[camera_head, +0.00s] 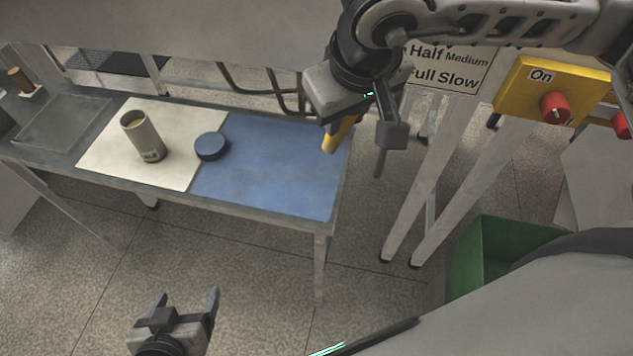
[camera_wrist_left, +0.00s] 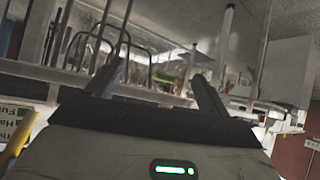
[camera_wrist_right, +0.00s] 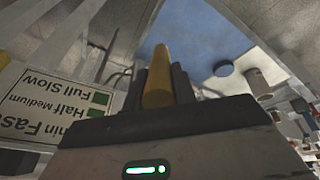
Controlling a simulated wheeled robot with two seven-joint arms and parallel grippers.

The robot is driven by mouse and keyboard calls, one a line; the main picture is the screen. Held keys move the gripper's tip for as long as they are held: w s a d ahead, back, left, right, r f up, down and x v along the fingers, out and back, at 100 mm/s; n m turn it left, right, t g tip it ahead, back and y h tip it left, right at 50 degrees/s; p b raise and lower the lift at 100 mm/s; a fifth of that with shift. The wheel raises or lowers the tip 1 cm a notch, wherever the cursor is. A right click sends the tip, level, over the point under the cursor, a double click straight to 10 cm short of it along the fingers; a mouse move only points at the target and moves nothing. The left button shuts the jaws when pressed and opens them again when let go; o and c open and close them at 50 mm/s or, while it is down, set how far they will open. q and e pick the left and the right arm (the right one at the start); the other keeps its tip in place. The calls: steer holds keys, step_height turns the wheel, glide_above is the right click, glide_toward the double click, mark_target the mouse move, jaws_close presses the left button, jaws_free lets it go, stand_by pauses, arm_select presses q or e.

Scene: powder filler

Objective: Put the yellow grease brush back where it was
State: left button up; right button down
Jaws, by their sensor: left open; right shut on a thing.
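The yellow grease brush (camera_head: 338,135) is held in my right gripper (camera_head: 345,118), above the right back part of the blue mat in the head view. In the right wrist view the yellow brush (camera_wrist_right: 157,78) stands between the closed fingers of my right gripper (camera_wrist_right: 160,88). Only its yellow part shows; its other end is hidden. My left gripper (camera_head: 186,305) is open and empty, low in front of the table. Its two spread fingers also show in the left wrist view (camera_wrist_left: 160,88), with nothing between them.
The table carries a blue mat (camera_head: 275,175), a white mat (camera_head: 103,152), an open container (camera_head: 146,140), a round blue lid (camera_head: 211,146) and a grey tray (camera_head: 60,125). A speed sign (camera_head: 447,68), yellow switch box (camera_head: 520,85) and green bin (camera_head: 490,255) are right.

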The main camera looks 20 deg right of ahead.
steer(key=s+a+r+n+g+b, duration=0.2)
steer(key=s+r+n+g+b, duration=0.2)
steer(key=s+n+b, duration=0.3)
steer(key=p, duration=0.3)
glide_above(330, 144)
steer(key=s+a, duration=0.3)
step_height(330, 144, down, 3)
arm_select(q)
steer(key=shift+d+f+p, duration=0.1)
steer(key=shift+f+p, duration=0.75)
steer(key=shift+p, duration=0.1)
arm_select(e)
steer(key=w+f, duration=0.5)
steer(key=f, duration=0.4)
steer(key=shift+w+a+f+n, duration=0.2)
steer(key=shift+w+a+n, duration=0.1)
steer(key=shift+a, duration=0.15)
arm_select(q)
steer(key=shift+f, duration=0.15)
arm_select(e)
steer(key=shift+f, duration=0.1)
steer(key=c, duration=1.1)
jaws_free()
steer(key=shift+c, duration=0.2)
arm_select(q)
steer(key=shift+w, duration=0.1)
steer(key=shift+r, duration=0.2)
